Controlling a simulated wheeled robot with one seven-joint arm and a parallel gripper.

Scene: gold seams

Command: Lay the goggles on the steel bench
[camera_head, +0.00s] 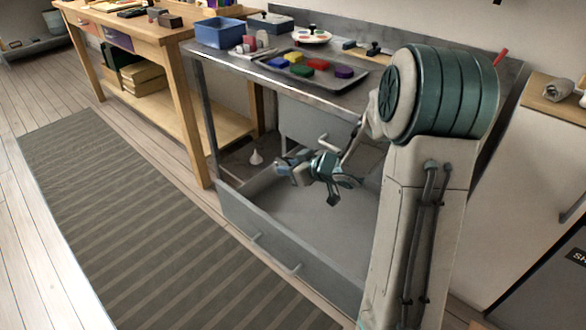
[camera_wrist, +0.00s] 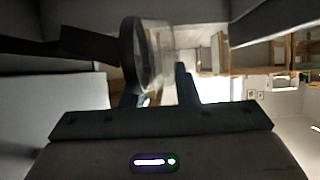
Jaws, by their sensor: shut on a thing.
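The goggles (camera_wrist: 158,55), with a clear rounded lens and a dark strap, are between my gripper's fingers (camera_wrist: 158,90) in the wrist view. My gripper (camera_head: 290,170) is shut on them. In the head view it is low, over the open drawer and below the bench top; the goggles are too small there to tell from the gripper. The steel bench (camera_head: 222,56) has a grey metal top, up and behind my gripper.
A tray (camera_head: 326,82) of coloured blocks, a blue bin (camera_head: 219,32) and small items stand on the bench. The pulled-out grey drawer (camera_head: 270,240) lies under my gripper. A wooden workbench (camera_head: 165,36) stands left.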

